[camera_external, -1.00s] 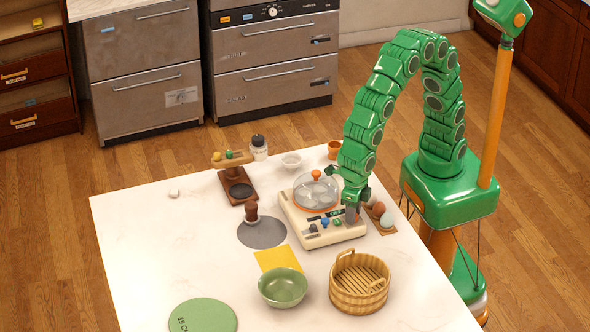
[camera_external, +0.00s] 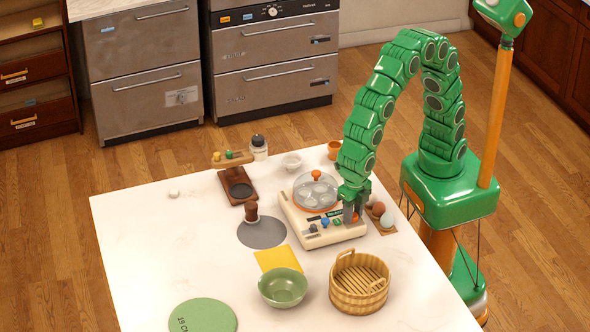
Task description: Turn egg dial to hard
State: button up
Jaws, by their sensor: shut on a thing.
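The cream egg cooker (camera_external: 301,228) stands on the white table, with a clear domed lid (camera_external: 317,188) topped by an orange knob. Its sloped front panel carries a dark dial (camera_external: 313,228), a blue dial (camera_external: 325,221) and a green dial (camera_external: 337,222). A red-orange dial (camera_external: 355,218) shows at the panel's right end, partly covered by my fingers. My gripper (camera_external: 350,214) points down over that right end and is shut on the red-orange dial. The dial markings are too small to read, so its setting cannot be told.
An egg holder (camera_external: 384,227) with eggs sits just right of my gripper. A wooden tub (camera_external: 359,282) and a green bowl (camera_external: 283,287) stand in front. The table's left part is mostly clear.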

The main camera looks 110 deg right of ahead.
jog(key=m, duration=1.5)
jog(key=shift+m, duration=0.3)
jog(key=m, duration=0.3)
jog(key=shift+m, duration=0.3)
jog(key=m, duration=0.3)
jog(key=shift+m, duration=0.3)
jog(key=m, duration=0.4)
jog(key=shift+m, duration=1.8)
